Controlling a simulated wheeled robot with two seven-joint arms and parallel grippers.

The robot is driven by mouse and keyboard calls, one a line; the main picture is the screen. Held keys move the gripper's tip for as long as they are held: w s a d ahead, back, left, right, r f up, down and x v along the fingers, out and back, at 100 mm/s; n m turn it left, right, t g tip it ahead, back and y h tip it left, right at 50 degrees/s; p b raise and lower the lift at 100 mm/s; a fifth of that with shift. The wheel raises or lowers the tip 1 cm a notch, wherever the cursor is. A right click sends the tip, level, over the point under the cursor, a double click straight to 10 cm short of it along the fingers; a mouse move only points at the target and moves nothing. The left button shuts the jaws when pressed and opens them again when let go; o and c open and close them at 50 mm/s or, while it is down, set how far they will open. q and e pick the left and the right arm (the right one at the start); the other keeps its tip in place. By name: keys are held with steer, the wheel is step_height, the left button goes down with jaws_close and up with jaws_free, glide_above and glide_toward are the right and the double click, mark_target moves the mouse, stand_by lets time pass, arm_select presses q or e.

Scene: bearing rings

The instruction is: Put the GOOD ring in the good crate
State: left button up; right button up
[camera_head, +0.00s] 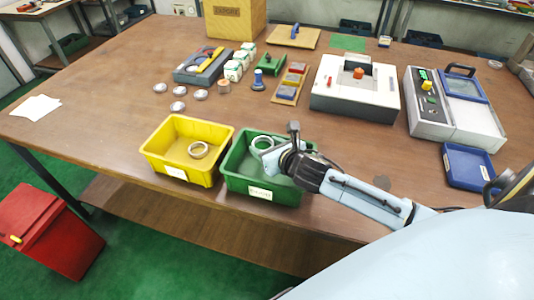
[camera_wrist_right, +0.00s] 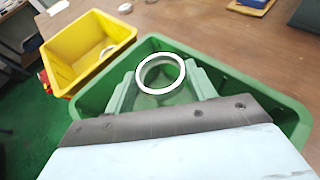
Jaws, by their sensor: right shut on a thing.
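The green crate (camera_head: 236,178) stands at the table's front edge with a small label on its front, too small to read for sure. My right gripper (camera_head: 268,150) reaches in from the right over this crate. It is shut on a silver metal ring (camera_head: 262,141). In the right wrist view the ring (camera_wrist_right: 160,92) sits between the fingertips, above the crate's opening. Whether the ring touches the crate floor I cannot tell. A second ring (camera_head: 198,150) lies in the yellow crate (camera_head: 158,157) to the left. My left gripper is not in view.
Behind the crates lie several small silver discs (camera_head: 200,94), a grey tray (camera_head: 200,68) and white boxes (camera_head: 233,70). A white device (camera_head: 352,96), a grey tester (camera_head: 450,125) and a blue tray (camera_head: 468,167) stand to the right. The table's left side is mostly clear.

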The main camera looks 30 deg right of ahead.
steer(key=shift+f, duration=1)
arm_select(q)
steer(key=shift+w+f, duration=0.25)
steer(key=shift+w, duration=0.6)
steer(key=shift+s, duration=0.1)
